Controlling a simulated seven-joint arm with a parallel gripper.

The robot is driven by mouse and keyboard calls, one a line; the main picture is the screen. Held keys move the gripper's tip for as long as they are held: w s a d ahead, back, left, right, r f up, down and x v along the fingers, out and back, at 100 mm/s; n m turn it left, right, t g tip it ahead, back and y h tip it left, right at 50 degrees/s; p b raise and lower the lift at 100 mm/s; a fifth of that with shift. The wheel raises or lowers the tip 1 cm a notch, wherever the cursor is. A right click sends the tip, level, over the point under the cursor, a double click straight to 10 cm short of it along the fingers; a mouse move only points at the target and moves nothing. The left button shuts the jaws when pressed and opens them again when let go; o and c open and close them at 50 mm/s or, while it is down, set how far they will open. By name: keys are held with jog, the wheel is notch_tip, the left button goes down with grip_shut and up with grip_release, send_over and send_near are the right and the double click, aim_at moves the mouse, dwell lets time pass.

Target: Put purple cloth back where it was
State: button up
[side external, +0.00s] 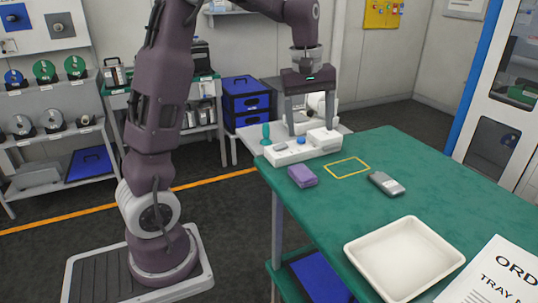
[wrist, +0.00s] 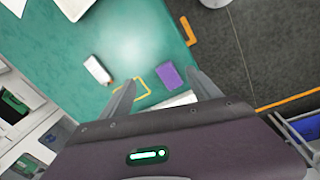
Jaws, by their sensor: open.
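The purple cloth (side external: 302,176) is a small folded block lying on the green table near its left edge. It also shows in the wrist view (wrist: 171,77), between and beyond the fingertips. A yellow rectangular outline (side external: 347,168) is marked on the table just right of the cloth; nothing lies inside it. In the wrist view the outline (wrist: 133,90) is partly hidden by a finger. My gripper (side external: 309,132) is open and empty, fingers pointing down, raised near the white device at the table's far end. In the wrist view my gripper (wrist: 162,82) shows both fingers spread apart.
A white device with a blue button (side external: 302,146) stands at the table's far left end. A grey handheld item (side external: 386,184) lies right of the outline. A white tray (side external: 402,258) and a printed order sheet (side external: 497,280) lie nearer. Table space between them is clear.

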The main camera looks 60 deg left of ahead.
jog(key=s+d+r+m+t, duration=0.2)
jog(key=s+d+r+m, duration=0.4)
jog(key=s+d, duration=0.4)
jog(key=s+d+f+m+t, duration=0.1)
jog(key=s+d+f+m, duration=0.1)
jog(key=s+m, duration=0.2)
jog(key=s+d+f+m+t, duration=0.1)
jog(key=s+d+f+m, duration=0.1)
jog(key=s, duration=0.6)
jog(key=shift+s+d+f+m, duration=0.3)
jog(key=shift+d+m, duration=0.45)
jog(key=shift+m, duration=0.35)
